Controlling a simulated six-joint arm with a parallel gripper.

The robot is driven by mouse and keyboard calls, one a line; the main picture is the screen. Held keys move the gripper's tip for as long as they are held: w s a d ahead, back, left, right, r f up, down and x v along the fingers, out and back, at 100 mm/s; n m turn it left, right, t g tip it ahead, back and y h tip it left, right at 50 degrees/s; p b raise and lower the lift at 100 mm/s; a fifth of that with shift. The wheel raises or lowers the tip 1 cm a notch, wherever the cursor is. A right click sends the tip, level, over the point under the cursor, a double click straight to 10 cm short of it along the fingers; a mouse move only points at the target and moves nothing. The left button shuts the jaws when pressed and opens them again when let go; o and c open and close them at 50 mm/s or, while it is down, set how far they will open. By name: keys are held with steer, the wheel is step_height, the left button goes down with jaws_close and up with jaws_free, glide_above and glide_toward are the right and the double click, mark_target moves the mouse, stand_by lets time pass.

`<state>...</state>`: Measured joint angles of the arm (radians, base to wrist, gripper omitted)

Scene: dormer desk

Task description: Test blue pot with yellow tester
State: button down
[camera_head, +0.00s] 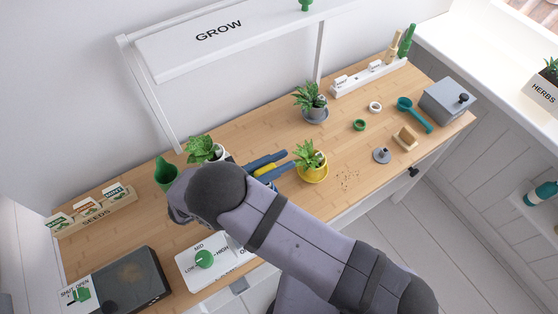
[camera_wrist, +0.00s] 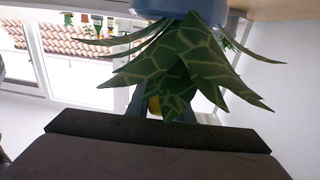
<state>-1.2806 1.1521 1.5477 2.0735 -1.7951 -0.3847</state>
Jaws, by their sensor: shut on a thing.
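My gripper (camera_head: 280,163) reaches rightward low over the desk, its blue fingers shut on the yellow tester (camera_head: 265,169). A little of the yellow tester (camera_wrist: 153,105) shows between the fingers in the wrist view; its tip is hidden. The blue pot (camera_head: 315,113), greyish blue with a spiky plant, stands on a saucer beyond the fingertips, apart from them in the head view. The wrist view shows the blue pot (camera_wrist: 180,8) upside down at the top edge, its patterned leaves hanging before the gripper. I cannot tell whether the tester touches the soil.
A yellow pot (camera_head: 313,175) with a plant stands just right of the fingers. A leafy plant (camera_head: 201,149) and a green vessel (camera_head: 165,173) stand left, partly behind my arm. A LOW-MID-HIGH panel (camera_head: 190,263) lies in front. Dark crumbs lie right of the yellow pot.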

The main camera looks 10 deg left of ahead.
steer(key=shift+f, duration=0.2)
steer(key=c, duration=1.5)
jaws_free()
steer(key=shift+s+a, duration=0.1)
steer(key=shift+s+a+f+b, duration=0.1)
steer(key=shift+s+a+b, duration=0.1)
steer(key=shift+b, duration=0.2)
steer(key=b+v, duration=0.2)
steer(key=v, duration=0.4)
steer(key=shift+s+a+b, duration=0.1)
steer(key=shift+b, duration=0.3)
